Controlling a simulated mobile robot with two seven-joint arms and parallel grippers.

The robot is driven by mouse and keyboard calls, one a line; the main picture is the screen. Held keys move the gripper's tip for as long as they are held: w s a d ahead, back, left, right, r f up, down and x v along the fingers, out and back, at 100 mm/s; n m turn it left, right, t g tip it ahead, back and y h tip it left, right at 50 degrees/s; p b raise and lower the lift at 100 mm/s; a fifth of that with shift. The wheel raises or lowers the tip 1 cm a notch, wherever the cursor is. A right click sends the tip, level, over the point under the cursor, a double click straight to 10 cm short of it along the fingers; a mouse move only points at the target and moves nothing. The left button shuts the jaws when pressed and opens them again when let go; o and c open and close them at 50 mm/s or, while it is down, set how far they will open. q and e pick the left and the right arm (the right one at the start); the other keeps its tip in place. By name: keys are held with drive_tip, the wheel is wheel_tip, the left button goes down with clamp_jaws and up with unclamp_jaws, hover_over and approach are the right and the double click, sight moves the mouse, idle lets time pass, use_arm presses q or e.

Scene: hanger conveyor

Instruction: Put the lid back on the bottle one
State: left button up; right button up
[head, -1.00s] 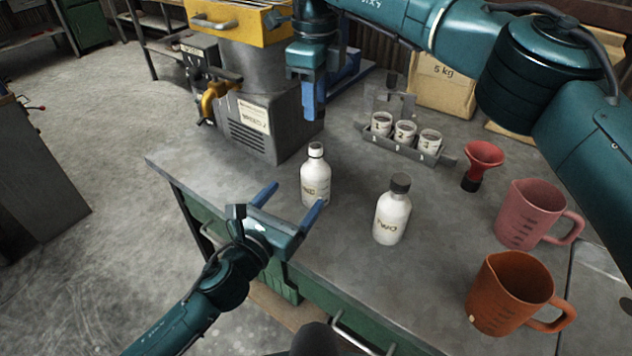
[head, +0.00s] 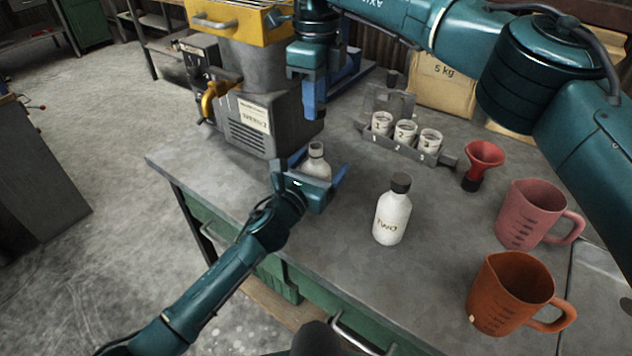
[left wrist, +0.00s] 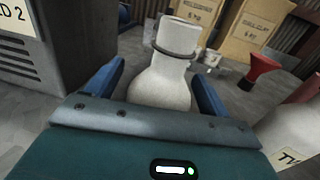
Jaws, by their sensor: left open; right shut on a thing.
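Bottle one (head: 316,165) is white and stands upright on the bench, its lower part hidden behind my left gripper. Its neck is bare, with a dark ring below the mouth; the left wrist view shows this bottle (left wrist: 160,90) close up. My left gripper (head: 322,164) is open, with one blue finger on each side of bottle one; contact cannot be told. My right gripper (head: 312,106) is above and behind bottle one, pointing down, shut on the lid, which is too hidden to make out. Bottle two (head: 391,213), white with a dark lid, stands to the right.
A grey machine (head: 255,118) stands close behind bottle one to the left. A rack (head: 400,145) with numbered cups, a red funnel (head: 483,162), a pink jug (head: 530,212) and an orange jug (head: 508,293) are to the right. The front bench edge is near my left arm.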

use_arm(q)
drive_tip(key=c, duration=1.5)
use_arm(e)
drive_tip(key=shift+f, duration=2.5)
drive_tip(key=shift+f, duration=0.85)
drive_tip(key=shift+f, duration=0.55)
